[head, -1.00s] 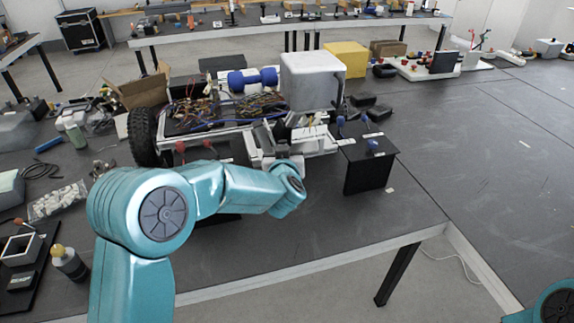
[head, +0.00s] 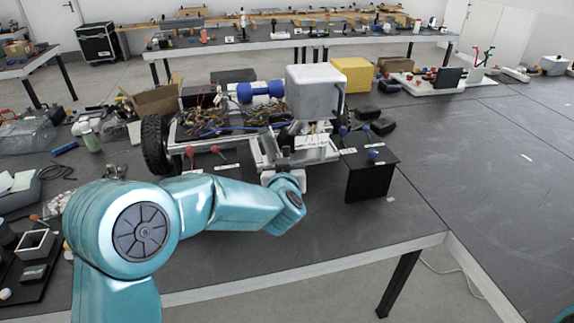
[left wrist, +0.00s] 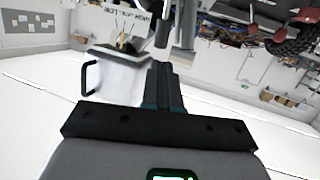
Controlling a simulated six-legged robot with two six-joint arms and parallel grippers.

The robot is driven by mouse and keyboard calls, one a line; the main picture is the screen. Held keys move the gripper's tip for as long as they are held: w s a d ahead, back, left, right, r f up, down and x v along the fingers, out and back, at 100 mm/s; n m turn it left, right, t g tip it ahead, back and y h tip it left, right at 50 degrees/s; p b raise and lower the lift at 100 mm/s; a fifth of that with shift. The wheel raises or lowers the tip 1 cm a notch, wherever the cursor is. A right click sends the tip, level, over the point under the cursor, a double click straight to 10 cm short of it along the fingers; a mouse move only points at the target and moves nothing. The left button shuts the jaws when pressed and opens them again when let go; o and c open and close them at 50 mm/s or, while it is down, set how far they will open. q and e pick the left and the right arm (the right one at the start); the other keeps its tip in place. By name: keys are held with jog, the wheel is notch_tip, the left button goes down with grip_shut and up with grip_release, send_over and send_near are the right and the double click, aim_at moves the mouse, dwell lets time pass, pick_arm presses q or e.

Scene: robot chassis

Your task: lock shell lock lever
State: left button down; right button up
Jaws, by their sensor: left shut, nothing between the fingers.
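The grey-white box-shaped shell (head: 314,88) stands on the robot chassis (head: 225,134), with a black handle on its right side. The shell and handle also show in the left wrist view (left wrist: 108,78). My left gripper (head: 284,150) is at the chassis front, below the shell. In the left wrist view its dark fingers (left wrist: 164,85) are together and empty. A dark grey cylinder (left wrist: 163,28) is beyond the fingertips; I cannot tell whether they touch. I cannot identify the lock lever with certainty. My right gripper is out of view.
A black stand (head: 371,177) with a blue knob is right of the chassis. Red knobs (head: 190,151) are on the chassis's left front, beside a black wheel (head: 156,144). A blue roll (head: 260,91) lies behind. The table right of the stand is clear.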

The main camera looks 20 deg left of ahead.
pick_arm(q)
jog(key=b+v, duration=0.1)
jog(key=v, duration=0.5)
jog(key=s+a+f+g, duration=0.1)
jog(key=a+f+g, duration=0.25)
jog(key=f, duration=0.75)
jog(key=s+f+m+g+h, duration=0.1)
jog(key=s+f, duration=0.2)
jog(key=f, duration=0.3)
jog(key=s+d+f+m+g+h, duration=0.1)
jog(key=s+f, duration=0.2)
jog(key=f, duration=0.4)
jog(key=s+f+m+g+h, duration=0.1)
jog(key=s+f, duration=0.2)
jog(key=f, duration=0.3)
jog(key=s+d+f+g+h, duration=0.2)
jog(key=s+d+f+g, duration=0.1)
jog(key=s, duration=0.7)
jog(key=s+d+f+g+h, duration=0.3)
jog(key=s+d+f, duration=0.3)
jog(key=s, duration=0.4)
jog(key=shift+s+d+g+h, duration=0.3)
jog(key=shift+s+d+g, duration=0.1)
jog(key=shift+d+g, duration=0.35)
